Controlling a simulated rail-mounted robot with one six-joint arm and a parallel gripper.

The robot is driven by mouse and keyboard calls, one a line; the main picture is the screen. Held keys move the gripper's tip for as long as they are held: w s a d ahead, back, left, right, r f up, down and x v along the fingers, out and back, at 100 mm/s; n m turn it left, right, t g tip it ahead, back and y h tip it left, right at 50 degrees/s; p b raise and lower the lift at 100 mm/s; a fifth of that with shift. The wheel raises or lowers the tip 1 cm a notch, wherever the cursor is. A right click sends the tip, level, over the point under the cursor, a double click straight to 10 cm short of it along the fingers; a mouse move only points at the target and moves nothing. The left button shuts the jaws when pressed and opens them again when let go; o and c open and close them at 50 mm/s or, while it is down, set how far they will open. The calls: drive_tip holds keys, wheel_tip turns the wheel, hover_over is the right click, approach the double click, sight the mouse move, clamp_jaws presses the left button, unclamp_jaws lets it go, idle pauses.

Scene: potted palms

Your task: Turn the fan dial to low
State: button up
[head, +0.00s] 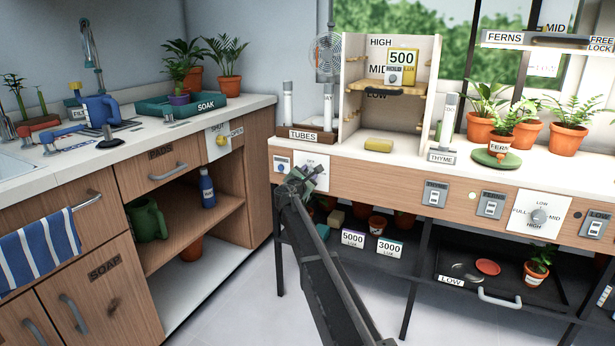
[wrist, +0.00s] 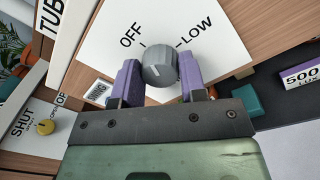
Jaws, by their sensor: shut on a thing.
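The fan dial is a round grey knob (wrist: 159,62) on a white plate (wrist: 105,38) with the words OFF and LOW in the wrist view. My gripper (wrist: 160,82) has its two purple fingers on either side of the knob, closed on it. I cannot tell for sure which mark the knob points to. In the head view my gripper (head: 300,182) is at the white dial plate (head: 320,166) on the wooden bench front and covers the knob. The fan (head: 325,54) stands at the back of the bench, left of the shelf unit.
A second white dial plate (head: 539,214) reads LOW, FULL and HIGH farther right on the bench front. Switches (head: 434,193) sit between. A TUBES rack (head: 311,135) stands above my gripper. Lux boxes (head: 353,238) lie on the shelf below. A yellow knob (wrist: 46,127) shows at left.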

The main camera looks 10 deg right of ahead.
drive_tip(key=m+h, duration=0.1)
drive_tip(key=m, duration=1.2)
drive_tip(key=shift+f+b, duration=0.2)
drive_tip(key=shift+b, duration=0.2)
drive_tip(key=shift+m, duration=0.3)
drive_tip(key=o, duration=0.9)
drive_tip(key=shift+s, duration=0.1)
drive_tip(key=v, duration=1)
drive_tip(key=shift+s+a+b, duration=0.2)
drive_tip(key=shift+s+b, duration=0.05)
drive_tip(key=shift+b, duration=0.05)
